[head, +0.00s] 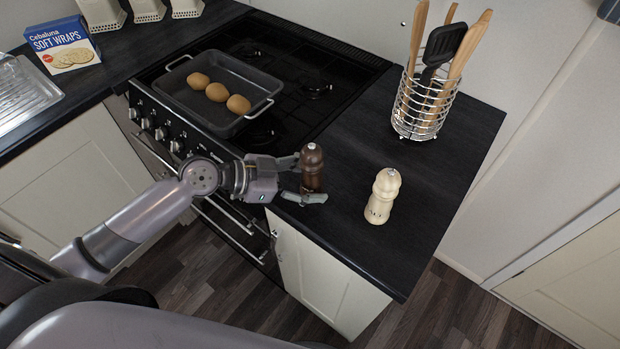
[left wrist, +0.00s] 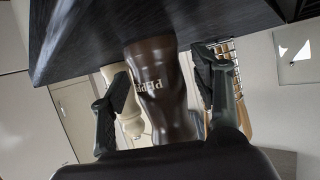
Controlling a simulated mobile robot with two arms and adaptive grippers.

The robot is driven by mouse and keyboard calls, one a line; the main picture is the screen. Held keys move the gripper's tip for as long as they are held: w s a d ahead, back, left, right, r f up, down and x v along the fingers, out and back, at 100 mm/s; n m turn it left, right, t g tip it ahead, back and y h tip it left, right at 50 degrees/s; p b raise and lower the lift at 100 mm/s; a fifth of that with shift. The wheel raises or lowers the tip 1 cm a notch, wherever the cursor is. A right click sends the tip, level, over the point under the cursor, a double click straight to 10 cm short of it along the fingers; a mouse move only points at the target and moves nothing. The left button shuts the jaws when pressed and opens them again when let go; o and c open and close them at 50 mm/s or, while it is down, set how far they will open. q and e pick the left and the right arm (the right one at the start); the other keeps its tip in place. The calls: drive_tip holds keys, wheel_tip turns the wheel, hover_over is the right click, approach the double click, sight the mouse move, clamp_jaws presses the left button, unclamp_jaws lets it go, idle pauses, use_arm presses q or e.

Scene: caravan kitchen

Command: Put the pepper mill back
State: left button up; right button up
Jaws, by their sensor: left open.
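The dark brown pepper mill (head: 312,168) stands upright on the black counter (head: 392,152), near its front edge beside the stove. In the left wrist view the mill (left wrist: 160,90) shows lettering and sits between my fingers. My left gripper (head: 308,180) is open around the mill, one finger on each side. In the left wrist view there is a gap between the mill and the fingers of the gripper (left wrist: 168,97). A cream mill (head: 383,196) stands upright to the right of the brown one; part of it shows behind the left finger in the left wrist view. My right gripper is not in view.
A wire utensil holder (head: 422,106) with several tools stands at the back right of the counter. A roasting tin (head: 190,92) with three brown rolls sits on the stove (head: 300,75). A soft wraps box (head: 62,45) is at the far left.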

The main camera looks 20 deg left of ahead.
use_arm(q)
drive_tip(key=shift+r+p, duration=0.3)
drive_tip(key=b+v, duration=0.3)
drive_tip(key=v, duration=0.7)
drive_tip(key=shift+s+a+f, duration=0.1)
drive_tip(key=shift+a+f, duration=0.05)
drive_tip(key=shift+a, duration=0.05)
drive_tip(key=shift+v, duration=0.8)
